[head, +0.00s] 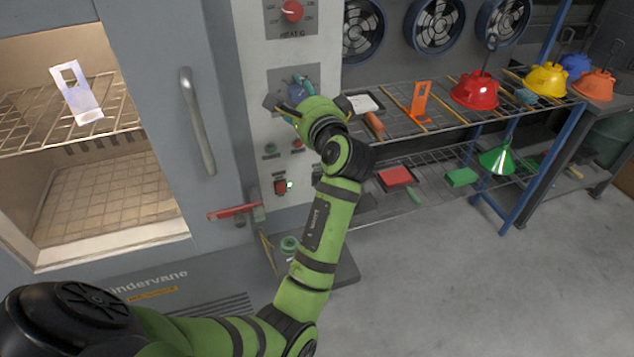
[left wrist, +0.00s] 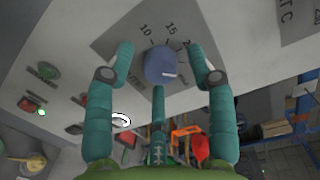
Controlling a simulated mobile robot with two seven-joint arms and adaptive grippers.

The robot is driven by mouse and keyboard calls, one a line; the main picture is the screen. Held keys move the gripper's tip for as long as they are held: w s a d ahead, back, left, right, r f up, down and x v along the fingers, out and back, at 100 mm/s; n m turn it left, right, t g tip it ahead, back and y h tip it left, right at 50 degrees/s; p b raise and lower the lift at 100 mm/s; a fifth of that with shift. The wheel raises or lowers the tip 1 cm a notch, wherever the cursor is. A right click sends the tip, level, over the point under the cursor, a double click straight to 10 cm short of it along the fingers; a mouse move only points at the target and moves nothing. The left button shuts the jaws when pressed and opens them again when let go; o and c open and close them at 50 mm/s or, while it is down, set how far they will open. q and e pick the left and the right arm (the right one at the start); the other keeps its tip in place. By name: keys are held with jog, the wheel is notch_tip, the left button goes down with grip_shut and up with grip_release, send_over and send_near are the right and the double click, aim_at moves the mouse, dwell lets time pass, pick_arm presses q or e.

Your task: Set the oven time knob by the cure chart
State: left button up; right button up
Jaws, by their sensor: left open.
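The blue time knob (left wrist: 160,65) sits on a grey dial plate (left wrist: 125,38) in the left wrist view. The marks 10 and 15 are readable beside it; another is partly covered by a finger. In the left wrist view the gripper (left wrist: 161,55) shows a gap between fingers and knob; contact is not clear. A white sheet (head: 366,103) lies on the rack; its writing is unreadable. My right gripper is out of view.
A red heat knob (head: 292,11) is above the time dial. Buttons and a red switch (head: 281,186) are below. The oven chamber at left holds a pale bracket (head: 76,92) on a wire shelf. A rack (head: 440,128) with coloured hoods stands right; the floor is clear.

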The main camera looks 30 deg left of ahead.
pick_arm(q)
jog(key=m, duration=0.2)
jog(key=shift+r+m+p, duration=0.1)
jog(key=shift+m+p, duration=0.3)
jog(key=m, duration=0.4)
jog(key=shift+m+y, duration=0.4)
jog(key=f+b+v, duration=0.1)
jog(key=b+v, duration=0.1)
jog(key=v, duration=0.5)
jog(key=s+d+f+n+h, duration=0.1)
jog(key=f+h, duration=0.2)
jog(key=f, duration=0.7)
jog(key=s+d+f+n+g+h+p, duration=0.1)
jog(key=d+f+h, duration=0.1)
jog(key=f, duration=0.8)
jog(key=s+d+f+n+h, duration=0.2)
jog(key=f+h, duration=0.2)
jog(key=f, duration=0.6)
jog(key=shift+d+f+g, duration=0.25)
jog(key=shift+g, duration=0.15)
jog(key=shift+s, duration=0.1)
